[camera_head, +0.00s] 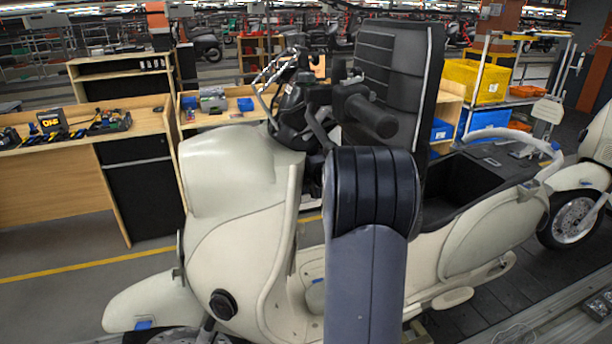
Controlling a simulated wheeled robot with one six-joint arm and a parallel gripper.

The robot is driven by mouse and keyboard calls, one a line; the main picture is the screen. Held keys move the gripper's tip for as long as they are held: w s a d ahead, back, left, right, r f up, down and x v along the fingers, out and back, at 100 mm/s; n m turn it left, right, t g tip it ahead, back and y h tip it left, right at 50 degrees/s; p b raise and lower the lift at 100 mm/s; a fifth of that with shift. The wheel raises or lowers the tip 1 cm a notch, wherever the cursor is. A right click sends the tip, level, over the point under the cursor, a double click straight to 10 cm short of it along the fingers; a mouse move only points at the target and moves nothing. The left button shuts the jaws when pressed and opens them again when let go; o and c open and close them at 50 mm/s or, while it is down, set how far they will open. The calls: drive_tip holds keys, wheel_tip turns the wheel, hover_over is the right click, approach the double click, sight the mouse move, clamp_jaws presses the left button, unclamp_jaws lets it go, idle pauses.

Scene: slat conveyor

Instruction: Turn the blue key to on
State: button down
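I cannot pick out the blue key; the ignition area is dark and partly hidden. A cream scooter (235,180) stands upright in the middle of the view. Its black handlebar area, with a thick black grip (368,112), is at the upper centre. My own blue-grey arm link with a black ribbed joint rises in front of the scooter and covers part of its front and footwell. My gripper cannot be made out; it seems hidden behind my arm or among the dark handlebar parts.
The scooter's black seat (395,75) is tipped upright, leaving its compartment open. A wooden workbench (75,140) with tools is at the left. A shelf cart with a yellow bin (474,82) stands behind at right. Another scooter (578,200) is at the right edge.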

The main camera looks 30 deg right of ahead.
drive_tip(key=shift+w+r, duration=0.1)
drive_tip(key=shift+r, duration=0.65)
drive_tip(key=c, duration=1.4)
unclamp_jaws()
drive_tip(key=shift+r, duration=0.1)
drive_tip(key=shift+o, duration=0.2)
drive_tip(key=shift+r, duration=0.1)
drive_tip(key=f+v, duration=0.1)
drive_tip(key=v, duration=0.9)
drive_tip(key=shift+s+f+b, duration=0.15)
drive_tip(key=shift+s+b, duration=0.2)
drive_tip(key=shift+s, duration=0.1)
drive_tip(key=shift+a, duration=0.1)
